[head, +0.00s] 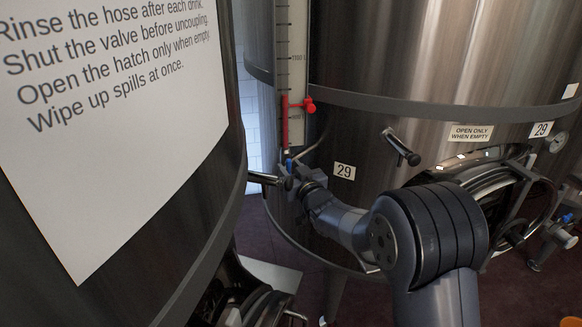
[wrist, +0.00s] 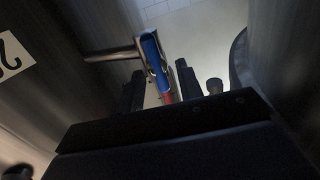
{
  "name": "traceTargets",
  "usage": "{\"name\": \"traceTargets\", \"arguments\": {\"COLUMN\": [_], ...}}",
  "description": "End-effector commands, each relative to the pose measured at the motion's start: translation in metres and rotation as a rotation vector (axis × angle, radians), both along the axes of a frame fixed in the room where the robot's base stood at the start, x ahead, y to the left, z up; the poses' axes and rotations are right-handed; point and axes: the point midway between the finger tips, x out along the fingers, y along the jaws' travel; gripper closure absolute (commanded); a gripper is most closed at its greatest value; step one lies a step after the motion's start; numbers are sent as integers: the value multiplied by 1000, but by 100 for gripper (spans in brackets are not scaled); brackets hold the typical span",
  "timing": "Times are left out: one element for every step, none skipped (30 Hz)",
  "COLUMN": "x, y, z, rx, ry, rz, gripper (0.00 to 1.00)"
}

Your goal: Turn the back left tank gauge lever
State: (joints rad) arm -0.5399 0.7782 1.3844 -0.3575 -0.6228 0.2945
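The tank gauge is a tall scale strip (head: 297,40) on the steel tank (head: 420,50), with a red part (head: 296,120) on its lower tube. Its small blue lever (head: 289,164) is at the foot of the tube, partly hidden by my gripper. In the wrist view the blue lever (wrist: 152,58) lies ahead between my fingers, with red (wrist: 167,97) at its lower end. My gripper (wrist: 159,69) is open, one finger on each side of the lever, with visible gaps. In the head view my gripper (head: 295,171) is at the gauge's foot; contact cannot be told.
A nearer tank with a text sign (head: 110,110) fills the left. A rod with a dark knob (head: 265,179) sticks out close to my gripper. A black-handled lever (head: 402,147), number 29 label (head: 344,171) and round hatch (head: 480,178) are on the gauge's tank.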

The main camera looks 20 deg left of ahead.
Motion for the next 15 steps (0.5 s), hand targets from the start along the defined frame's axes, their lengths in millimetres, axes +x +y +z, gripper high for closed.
{"name": "traceTargets", "arguments": {"x": [0,1,1,1,1,1,1,0,0,0,0,0,0,0,0], "y": [1,1,1,1,1,0,0,0,0,0,0,0,0,0,0], "z": [0,0,0,-1,-1,0,0,0,0,0,0,0,0,0,0], "rx": [-1,-1,-1,-1,-1,-1,-1,0,0,0,0,0,0,0,0], "ry": [1,1,1,1,1,1,1,0,0,0,0,0,0,0,0], "rz": [0,0,0,0,0,0,0,0,0,0,0,0,0,0,0], "gripper": [65,65,65,65,65,65,65,66,69,72,74,77,80,82,86]}}
